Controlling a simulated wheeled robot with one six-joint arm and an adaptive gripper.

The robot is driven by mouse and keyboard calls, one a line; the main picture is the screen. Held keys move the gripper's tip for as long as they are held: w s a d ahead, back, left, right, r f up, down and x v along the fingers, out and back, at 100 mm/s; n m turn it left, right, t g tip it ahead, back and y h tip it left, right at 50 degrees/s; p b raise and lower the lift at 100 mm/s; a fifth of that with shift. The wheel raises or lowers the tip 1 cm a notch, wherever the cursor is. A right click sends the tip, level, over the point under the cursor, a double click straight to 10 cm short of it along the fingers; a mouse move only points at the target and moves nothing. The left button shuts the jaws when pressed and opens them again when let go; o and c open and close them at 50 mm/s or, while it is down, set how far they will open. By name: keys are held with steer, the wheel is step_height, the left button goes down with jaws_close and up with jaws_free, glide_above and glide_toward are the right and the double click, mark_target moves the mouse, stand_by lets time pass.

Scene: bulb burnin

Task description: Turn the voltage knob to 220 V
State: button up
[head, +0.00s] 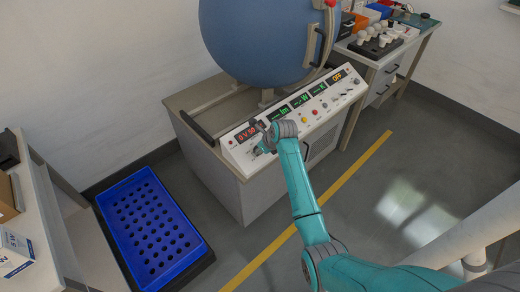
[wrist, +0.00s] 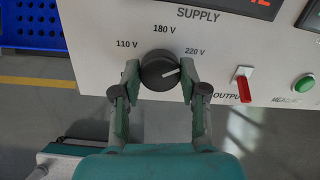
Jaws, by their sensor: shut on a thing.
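The black round voltage knob (wrist: 156,62) sits on the white panel under the word SUPPLY in the wrist view. Labels 110 V, 180 V and 220 V (wrist: 195,51) are set around it from left to right. Its white pointer line points right and slightly up, toward the 220 V side, a little below that label. My gripper (wrist: 160,70) is shut on the knob, one finger on each side. In the head view my gripper (head: 262,147) is at the left end of the sloping control panel (head: 324,113), and the knob is mostly hidden.
A red output switch (wrist: 243,83) and a green button (wrist: 304,83) are right of the knob. A large blue sphere (head: 262,40) stands behind the panel. A blue perforated crate (head: 197,243) is on the floor at left. The floor right of the cabinet is clear.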

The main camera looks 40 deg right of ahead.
stand_by(0.4)
steer(key=o, duration=1.1)
steer(key=shift+o, duration=0.2)
steer(key=v, duration=1.2)
